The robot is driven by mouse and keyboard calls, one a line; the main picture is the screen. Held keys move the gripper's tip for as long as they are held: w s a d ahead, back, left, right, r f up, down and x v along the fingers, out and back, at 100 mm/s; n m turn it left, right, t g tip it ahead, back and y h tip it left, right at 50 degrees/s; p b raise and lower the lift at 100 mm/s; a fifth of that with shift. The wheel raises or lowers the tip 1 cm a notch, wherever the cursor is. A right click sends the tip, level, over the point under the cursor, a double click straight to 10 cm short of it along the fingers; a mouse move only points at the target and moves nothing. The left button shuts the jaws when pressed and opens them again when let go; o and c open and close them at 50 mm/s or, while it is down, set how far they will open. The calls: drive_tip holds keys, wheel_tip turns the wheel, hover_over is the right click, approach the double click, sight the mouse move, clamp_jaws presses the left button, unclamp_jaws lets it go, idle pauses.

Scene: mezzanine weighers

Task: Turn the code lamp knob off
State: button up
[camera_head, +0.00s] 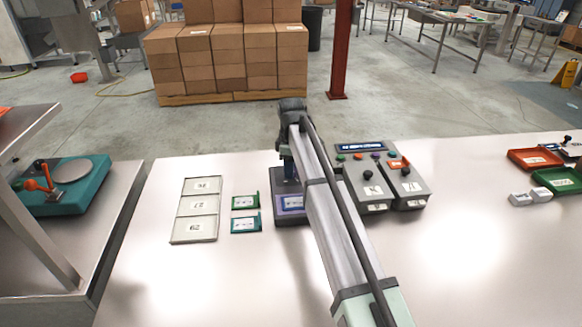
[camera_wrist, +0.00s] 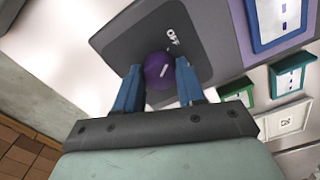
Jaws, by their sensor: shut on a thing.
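The code lamp knob (camera_wrist: 155,76) is a round purple knob on a dark grey plate (camera_wrist: 120,42). A short white line on its face slants up and a little right, roughly toward the white OFF label (camera_wrist: 172,37) beside it. My gripper (camera_wrist: 159,66) has its blue fingers on both sides of the knob, closed on it. In the head view my arm reaches over the bench to the dark box (camera_head: 275,188), and my gripper and the knob are mostly hidden there. A blue-framed card (camera_head: 292,203) is on the near part of the box.
Two green-framed cards (camera_head: 245,202) and a pale three-part tray (camera_head: 196,228) lie left of the box. A grey control box (camera_head: 372,188) with knobs and coloured buttons stands close on the right. Red (camera_head: 520,160) and green trays are farther right.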

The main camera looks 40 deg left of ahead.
drive_tip(key=o, duration=1.1)
drive_tip(key=shift+c, duration=0.2)
wheel_tip(320, 180, up, 14)
drive_tip(key=shift+f, duration=0.1)
idle(0.3)
